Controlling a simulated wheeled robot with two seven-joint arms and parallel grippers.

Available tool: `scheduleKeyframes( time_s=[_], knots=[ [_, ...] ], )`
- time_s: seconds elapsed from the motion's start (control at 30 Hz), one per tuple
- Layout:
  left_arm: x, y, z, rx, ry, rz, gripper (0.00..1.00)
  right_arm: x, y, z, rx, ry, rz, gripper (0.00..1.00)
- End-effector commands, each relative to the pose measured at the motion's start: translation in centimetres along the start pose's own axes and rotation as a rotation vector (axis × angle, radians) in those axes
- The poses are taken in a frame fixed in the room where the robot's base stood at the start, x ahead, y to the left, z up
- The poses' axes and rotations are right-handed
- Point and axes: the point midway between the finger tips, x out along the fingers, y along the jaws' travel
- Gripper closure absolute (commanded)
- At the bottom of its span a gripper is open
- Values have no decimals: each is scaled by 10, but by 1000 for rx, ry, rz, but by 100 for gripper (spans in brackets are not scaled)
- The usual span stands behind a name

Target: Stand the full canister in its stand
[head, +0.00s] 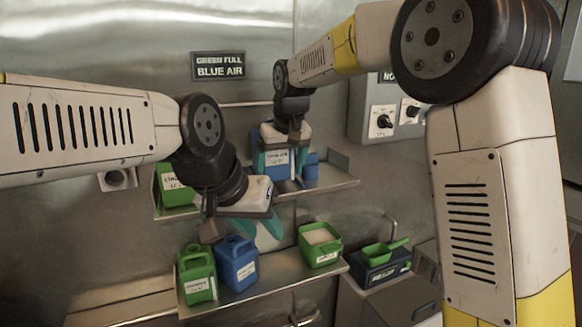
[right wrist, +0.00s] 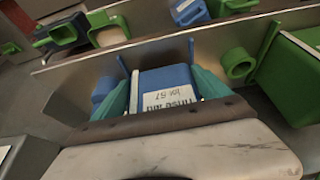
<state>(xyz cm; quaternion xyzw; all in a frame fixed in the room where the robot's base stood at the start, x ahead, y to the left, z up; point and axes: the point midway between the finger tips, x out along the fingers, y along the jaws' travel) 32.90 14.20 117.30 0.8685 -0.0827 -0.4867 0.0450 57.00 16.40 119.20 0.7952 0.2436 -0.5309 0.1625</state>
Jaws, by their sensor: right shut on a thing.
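My right gripper (head: 279,172) is at the upper shelf (head: 325,184), shut on a blue canister (head: 277,160) with a white label. In the right wrist view that canister (right wrist: 165,88) sits between the teal fingers of the right gripper (right wrist: 167,90). I cannot tell if its base touches the shelf. A green canister (head: 175,187) stands at the left of the upper shelf. My left gripper (head: 262,232) hangs above the lower shelf (head: 270,284), apart from the canisters; its jaw opening is unclear. A sign (head: 218,66) reads "GREEN FULL BLUE AIR".
A green canister (head: 197,273) and a blue canister (head: 237,263) stand on the lower shelf, with an open green container (head: 320,244) to their right. A green scoop (head: 384,250) lies on a dark box (head: 382,267). A control box with knobs (head: 384,121) is on the wall.

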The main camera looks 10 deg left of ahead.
Motion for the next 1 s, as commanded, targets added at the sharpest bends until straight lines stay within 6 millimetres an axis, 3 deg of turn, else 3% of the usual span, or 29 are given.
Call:
scheduleKeyframes(
  time_s=[1.0],
  knots=[
    [0,0,0,0,0,0,64,13,0,4,0,7,-1,86]
  ],
)
